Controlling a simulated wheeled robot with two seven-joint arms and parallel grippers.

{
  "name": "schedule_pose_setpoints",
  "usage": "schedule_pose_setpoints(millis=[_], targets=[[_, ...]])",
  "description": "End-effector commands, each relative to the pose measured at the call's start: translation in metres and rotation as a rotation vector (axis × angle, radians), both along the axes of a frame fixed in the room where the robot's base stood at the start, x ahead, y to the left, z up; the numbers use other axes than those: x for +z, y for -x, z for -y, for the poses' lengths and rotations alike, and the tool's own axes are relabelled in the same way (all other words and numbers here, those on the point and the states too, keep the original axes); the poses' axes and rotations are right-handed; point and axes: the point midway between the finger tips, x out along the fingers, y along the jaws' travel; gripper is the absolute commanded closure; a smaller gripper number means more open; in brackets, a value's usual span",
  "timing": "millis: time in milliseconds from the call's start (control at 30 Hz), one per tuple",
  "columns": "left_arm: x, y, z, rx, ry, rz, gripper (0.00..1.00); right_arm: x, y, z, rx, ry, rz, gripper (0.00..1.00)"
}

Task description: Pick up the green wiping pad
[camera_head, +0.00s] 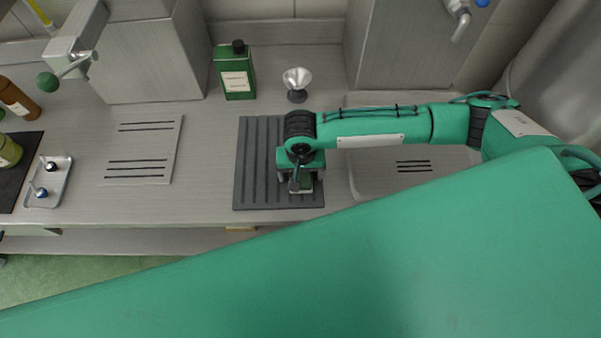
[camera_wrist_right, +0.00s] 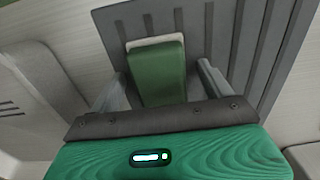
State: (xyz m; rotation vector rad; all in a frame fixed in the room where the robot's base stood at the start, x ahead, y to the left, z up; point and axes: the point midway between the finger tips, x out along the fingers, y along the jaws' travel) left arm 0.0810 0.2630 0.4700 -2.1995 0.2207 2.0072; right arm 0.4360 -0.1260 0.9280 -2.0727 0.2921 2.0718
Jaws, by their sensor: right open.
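The green wiping pad (camera_head: 306,186) has a pale white underside and lies on a dark grey ribbed mat (camera_head: 256,170). In the head view it is mostly hidden beneath my right gripper (camera_head: 301,186). In the right wrist view the pad (camera_wrist_right: 159,72) lies between the two fingers of my right gripper (camera_wrist_right: 160,86), with a gap on each side. The fingers are open and do not appear to touch it. My left gripper is not in view.
A green labelled bottle (camera_head: 237,82) and a small metal funnel-shaped cup (camera_head: 297,79) stand behind the mat. A metal tray (camera_head: 61,194) with small items lies at the left. The steel counter (camera_head: 205,170) between it and the mat is mostly clear.

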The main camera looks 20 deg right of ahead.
Motion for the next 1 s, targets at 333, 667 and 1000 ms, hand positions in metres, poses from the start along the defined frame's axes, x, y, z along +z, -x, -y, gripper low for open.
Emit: schedule_pose_setpoints(millis=[333, 667, 1000], targets=[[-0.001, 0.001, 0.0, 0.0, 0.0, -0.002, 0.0, 0.0, 0.0, 0.0, 0.0, 0.0, 0.0, 0.67], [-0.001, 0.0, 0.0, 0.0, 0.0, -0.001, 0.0, 0.003, 0.0, 0.0, 0.0, -0.001, 0.0, 0.67], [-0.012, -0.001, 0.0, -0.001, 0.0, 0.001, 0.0, 0.048, -0.001, -0.001, 0.001, -0.004, 0.004, 0.67]])
